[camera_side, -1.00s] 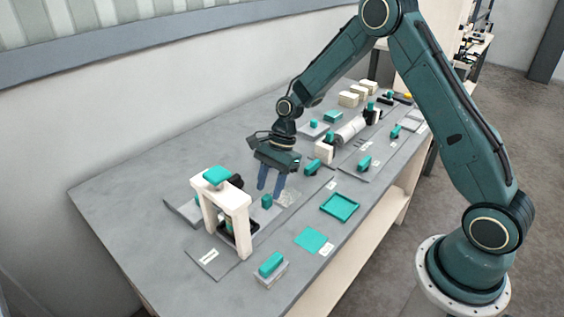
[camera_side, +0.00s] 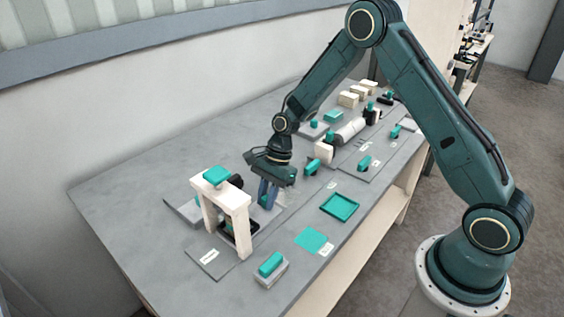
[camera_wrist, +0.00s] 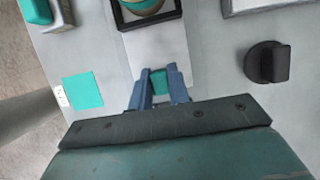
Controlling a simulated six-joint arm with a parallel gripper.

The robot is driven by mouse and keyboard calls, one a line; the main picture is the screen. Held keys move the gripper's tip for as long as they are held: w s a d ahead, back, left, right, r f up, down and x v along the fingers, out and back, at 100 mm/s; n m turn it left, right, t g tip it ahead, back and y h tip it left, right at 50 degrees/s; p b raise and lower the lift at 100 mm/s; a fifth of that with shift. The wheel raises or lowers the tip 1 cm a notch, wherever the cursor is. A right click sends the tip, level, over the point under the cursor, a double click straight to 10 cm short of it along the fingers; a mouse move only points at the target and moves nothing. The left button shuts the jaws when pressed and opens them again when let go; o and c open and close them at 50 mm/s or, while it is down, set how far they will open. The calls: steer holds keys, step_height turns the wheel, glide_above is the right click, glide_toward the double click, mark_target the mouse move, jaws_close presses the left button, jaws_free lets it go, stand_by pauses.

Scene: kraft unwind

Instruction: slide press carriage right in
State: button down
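The cream press frame (camera_side: 228,202) with a teal top block (camera_side: 216,175) stands upright at the front left of the table. The black press carriage (camera_side: 238,231) sits low between its legs. In the wrist view the carriage (camera_wrist: 150,20) is a black square holder with a round piece in it, cut off by the top edge. A teal handle (camera_wrist: 157,80) stands on the pale strip running from it. My gripper (camera_side: 268,194) is down at this handle, to the right of the press. Its blue fingers (camera_wrist: 159,78) are closed in on the handle's two sides and partly hide it.
A teal tray (camera_side: 340,207), a flat teal square (camera_side: 311,240) and a teal-topped block (camera_side: 271,267) lie towards the front edge. A black knob (camera_wrist: 267,63) stands on the other side of the strip. A roll (camera_side: 350,132) and cream blocks (camera_side: 348,98) are farther back.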

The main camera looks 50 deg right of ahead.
mark_target(253, 218)
steer(key=shift+a, duration=0.15)
steer(key=shift+a, duration=1.85)
steer(key=c, duration=1.3)
jaws_free()
steer(key=shift+d+r, duration=0.1)
steer(key=shift+d, duration=0.05)
steer(key=shift+d+r, duration=0.2)
steer(key=shift+r, duration=0.35)
steer(key=shift+v, duration=6.2)
